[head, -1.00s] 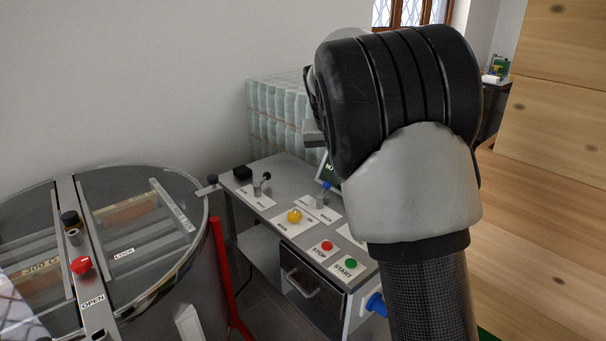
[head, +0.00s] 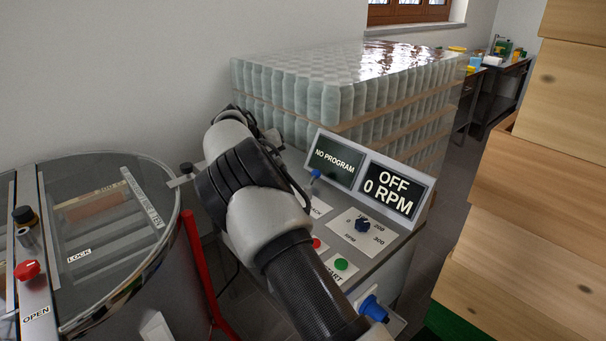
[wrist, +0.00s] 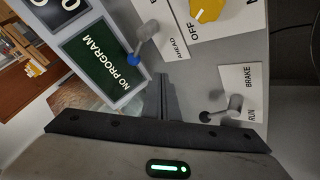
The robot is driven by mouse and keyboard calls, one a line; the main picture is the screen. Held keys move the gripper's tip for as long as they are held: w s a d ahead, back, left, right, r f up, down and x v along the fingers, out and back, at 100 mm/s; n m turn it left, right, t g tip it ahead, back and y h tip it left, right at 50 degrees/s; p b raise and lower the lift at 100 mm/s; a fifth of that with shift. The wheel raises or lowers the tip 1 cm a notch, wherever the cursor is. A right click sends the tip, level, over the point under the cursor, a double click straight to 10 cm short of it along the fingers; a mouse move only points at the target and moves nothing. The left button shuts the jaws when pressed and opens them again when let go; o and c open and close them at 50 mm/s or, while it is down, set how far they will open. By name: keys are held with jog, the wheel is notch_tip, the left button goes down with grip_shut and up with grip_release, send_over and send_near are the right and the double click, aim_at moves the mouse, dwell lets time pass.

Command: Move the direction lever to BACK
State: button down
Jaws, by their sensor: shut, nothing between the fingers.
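The direction lever shows in the wrist view as a blue-knobbed lever (wrist: 134,60) beside a white plate (wrist: 180,46) reading AHEAD; the plate's other word is cut off after a B. The knob appears to lean toward the AHEAD end. In the head view the blue knob (head: 316,173) stands in front of the NO PROGRAM screen, its base partly hidden. My gripper (wrist: 165,80) is shut and empty in the wrist view, between the blue lever and the brake lever, apart from both knobs. My arm hides the gripper's tips in the head view.
A black-knobbed BRAKE/RUN lever (wrist: 205,117) and a yellow knob (wrist: 207,8) are close by. The display box (head: 365,180) stands behind the panel. Wrapped jars (head: 340,95) are stacked behind it, and a round tank (head: 100,230) stands at left.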

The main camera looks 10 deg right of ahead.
aim_at(312, 182)
jog(key=x, duration=0.9)
jog(key=shift+w+d+f, duration=0.15)
jog(key=shift+d+f, duration=0.1)
jog(key=shift+f, duration=0.05)
jog(key=d, duration=0.4)
jog(key=shift+w+r, duration=0.3)
jog(key=shift+w, duration=0.1)
jog(key=shift+s+a+b, duration=0.1)
jog(key=shift+s+b, duration=0.05)
jog(key=shift+b, duration=0.25)
